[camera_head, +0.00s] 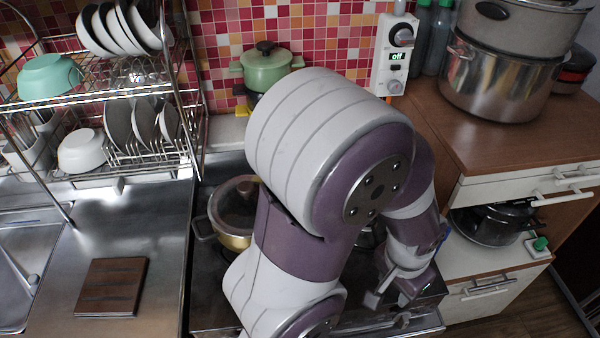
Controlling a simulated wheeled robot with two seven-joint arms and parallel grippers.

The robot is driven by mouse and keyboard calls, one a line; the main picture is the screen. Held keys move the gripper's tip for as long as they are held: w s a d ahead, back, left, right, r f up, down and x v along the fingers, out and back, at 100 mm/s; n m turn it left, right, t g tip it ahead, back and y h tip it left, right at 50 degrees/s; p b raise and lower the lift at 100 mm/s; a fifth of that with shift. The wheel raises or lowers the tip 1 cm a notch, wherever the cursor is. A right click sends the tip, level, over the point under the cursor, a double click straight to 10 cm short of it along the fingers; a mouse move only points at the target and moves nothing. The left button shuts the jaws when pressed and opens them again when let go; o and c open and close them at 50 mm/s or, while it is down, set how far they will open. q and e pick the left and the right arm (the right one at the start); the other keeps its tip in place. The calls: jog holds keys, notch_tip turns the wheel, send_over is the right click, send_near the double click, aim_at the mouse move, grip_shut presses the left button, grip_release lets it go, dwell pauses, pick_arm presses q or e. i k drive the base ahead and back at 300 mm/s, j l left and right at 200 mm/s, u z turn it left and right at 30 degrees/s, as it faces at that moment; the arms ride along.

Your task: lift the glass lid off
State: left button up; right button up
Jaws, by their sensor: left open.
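A brass-coloured pot (230,240) stands on the stove at the centre left. A dark glass lid (234,201) with a brown knob sits on it. My left arm crosses in front and hides the right part of the pot and lid. My left gripper (388,296) is open and empty. It points down over the right part of the stove, well to the right of the lid and apart from it. My right gripper is not in view.
A dish rack (118,165) with plates and bowls stands at the left. A green pot (265,70) is at the back wall. A wooden board (112,286) lies on the steel counter. Steel pots (500,85) stand on the cabinet at the right. My arm hides much of the stove.

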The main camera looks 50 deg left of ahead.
aim_at(231, 208)
jog(key=k+j+u, duration=0.1)
jog(key=u, duration=0.25)
jog(key=k+j+u, duration=0.15)
jog(key=u, duration=0.2)
jog(key=k+j+u, duration=0.1)
jog(key=u, duration=0.25)
jog(key=i+l+u, duration=0.1)
jog(key=u, duration=0.9)
jog(key=i+l, duration=0.05)
jog(key=i, duration=0.05)
